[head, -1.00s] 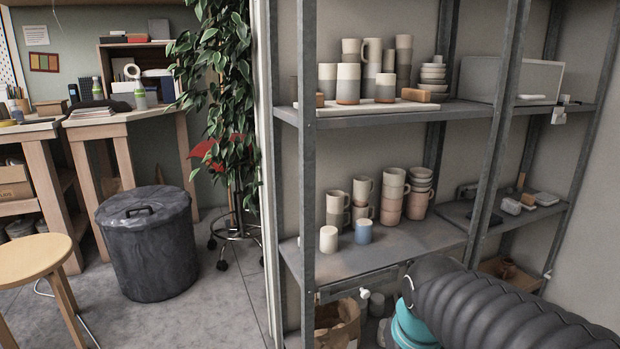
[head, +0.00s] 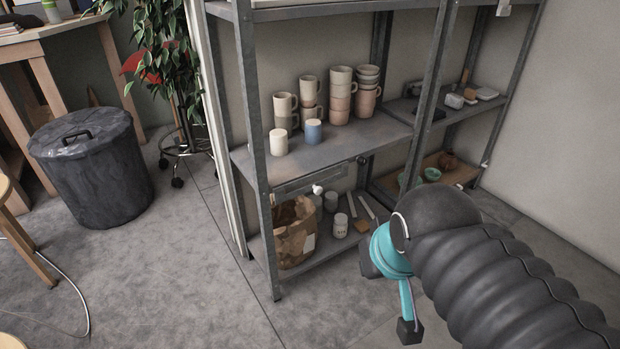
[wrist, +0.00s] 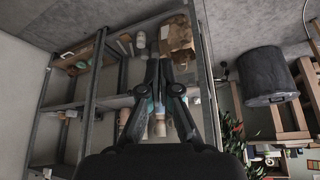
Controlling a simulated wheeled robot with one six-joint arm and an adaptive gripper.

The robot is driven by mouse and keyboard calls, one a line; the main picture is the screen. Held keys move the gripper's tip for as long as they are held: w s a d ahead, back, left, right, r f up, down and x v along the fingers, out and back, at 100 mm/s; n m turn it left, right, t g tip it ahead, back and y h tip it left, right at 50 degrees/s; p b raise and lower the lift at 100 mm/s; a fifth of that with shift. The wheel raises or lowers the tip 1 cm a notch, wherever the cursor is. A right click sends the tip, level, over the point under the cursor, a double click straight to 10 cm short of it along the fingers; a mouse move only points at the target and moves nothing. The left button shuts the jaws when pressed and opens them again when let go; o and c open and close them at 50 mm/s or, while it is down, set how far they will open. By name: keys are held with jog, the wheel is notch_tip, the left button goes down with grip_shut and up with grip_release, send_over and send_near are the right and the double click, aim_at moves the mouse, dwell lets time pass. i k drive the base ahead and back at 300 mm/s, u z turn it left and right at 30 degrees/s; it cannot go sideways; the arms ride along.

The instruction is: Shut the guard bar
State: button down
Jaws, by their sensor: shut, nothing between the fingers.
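A grey metal bar (head: 300,182), which looks like the guard bar, runs just under the front edge of the middle shelf in the head view. A white knob (head: 318,190) sits near its middle. I cannot tell from here how the bar is latched. My gripper (wrist: 164,66) shows in the wrist view with its dark fingers together and nothing between them. It points toward the shelf unit, apart from the bar as far as I can see.
The middle shelf (head: 345,152) carries stacked mugs, a white cup (head: 278,142) and a blue cup (head: 313,132). A paper bag (head: 294,240) and jars stand on the bottom shelf. A front post (head: 257,150) rises left of the bar. A bin (head: 92,170) stands left; the floor between is clear.

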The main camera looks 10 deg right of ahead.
aim_at(280, 196)
jog(key=z, duration=1.9)
jog(key=k, duration=0.8)
jog(key=u, duration=1.4)
jog(key=i, duration=0.5)
jog(key=u, duration=0.05)
